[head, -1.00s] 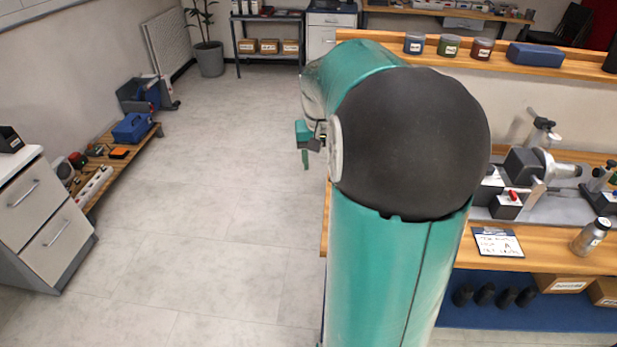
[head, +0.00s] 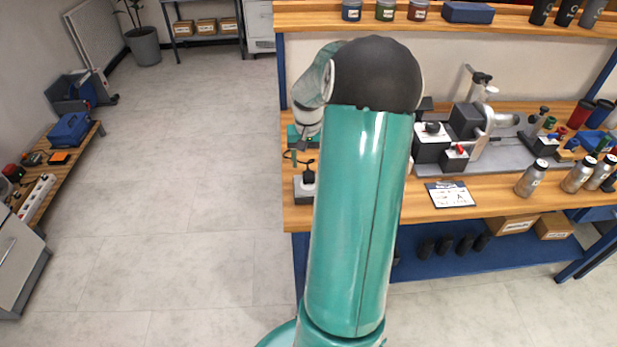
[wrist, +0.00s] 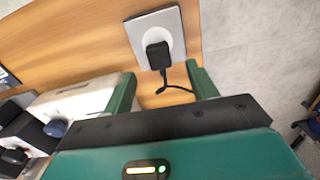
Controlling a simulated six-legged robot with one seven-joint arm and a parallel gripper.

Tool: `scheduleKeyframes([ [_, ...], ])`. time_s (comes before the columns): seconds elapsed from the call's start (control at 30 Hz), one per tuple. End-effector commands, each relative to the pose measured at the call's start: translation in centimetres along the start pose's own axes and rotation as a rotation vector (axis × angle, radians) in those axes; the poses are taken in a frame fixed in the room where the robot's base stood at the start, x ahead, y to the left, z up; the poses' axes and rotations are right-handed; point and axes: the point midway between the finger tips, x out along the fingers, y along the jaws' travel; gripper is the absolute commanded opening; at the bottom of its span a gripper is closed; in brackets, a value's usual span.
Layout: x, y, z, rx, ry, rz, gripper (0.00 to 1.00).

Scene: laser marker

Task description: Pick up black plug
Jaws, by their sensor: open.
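The black plug (wrist: 158,55) sits in a light grey socket plate (wrist: 147,27) on the wooden bench, seen in the wrist view. A dark cable (wrist: 176,89) runs from its lower end and curls on the bench. My gripper (wrist: 162,80) is open, with one green finger on each side of the plug's cable end; the plug lies ahead of and between the fingers, not gripped. In the head view the plug (head: 308,177) shows small on its socket box (head: 304,193) at the bench's left end, and my gripper (head: 301,140) is just behind it, partly hidden by my arm.
The wooden workbench (head: 400,205) carries a laser marker machine (head: 470,125), a clipboard (head: 450,194) and several metal bottles (head: 531,178) to the right. A shelf above holds jars (head: 385,10). The floor to the left is clear.

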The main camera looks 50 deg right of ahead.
Motion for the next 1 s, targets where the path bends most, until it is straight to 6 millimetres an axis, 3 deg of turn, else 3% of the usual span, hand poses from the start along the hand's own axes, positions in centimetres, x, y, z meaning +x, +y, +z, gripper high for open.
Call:
scheduleKeyframes([
  [0.33,4.5,0.1,0.0,0.001,-0.004,-0.001,0.58],
  [0.6,5.0,0.1,0.0,0.002,0.001,0.001,0.58],
  [0.83,5.0,0.1,0.0,0.001,0.000,0.001,0.15],
  [0.9,5.0,0.1,0.0,0.001,0.001,0.001,0.09],
  [1.0,5.0,0.1,0.0,0.001,0.001,0.001,0.09],
])
